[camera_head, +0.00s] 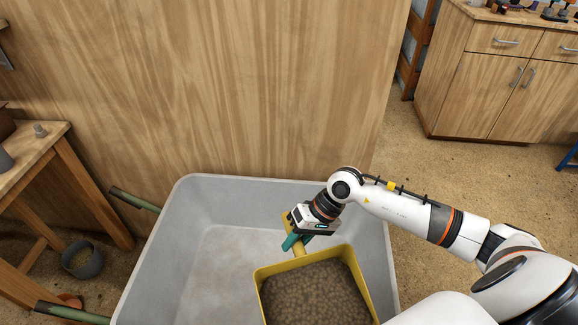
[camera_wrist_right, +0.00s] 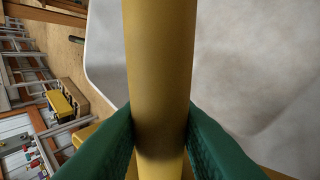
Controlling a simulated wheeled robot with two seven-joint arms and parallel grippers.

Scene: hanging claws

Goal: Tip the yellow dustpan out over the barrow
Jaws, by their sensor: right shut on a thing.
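The yellow dustpan (camera_head: 258,275) is over the grey barrow (camera_head: 190,215) in the head view. Its pan looks level and holds a heap of brown granules (camera_head: 312,293). My right gripper (camera_head: 292,241) is shut on the dustpan's handle. In the right wrist view the yellow handle (camera_wrist_right: 159,70) stands between the two green fingers (camera_wrist_right: 159,140), touching both. The barrow's floor shows pale and bare to the left of the pan; the part under the pan is hidden. My left gripper is in neither view.
A tall wooden panel (camera_head: 200,90) stands right behind the barrow. Barrow handles (camera_head: 135,199) stick out to the left, near a wooden bench (camera_head: 40,150) and a grey pot (camera_head: 82,259). A wooden cabinet (camera_head: 480,75) stands at the back right, with open floor before it.

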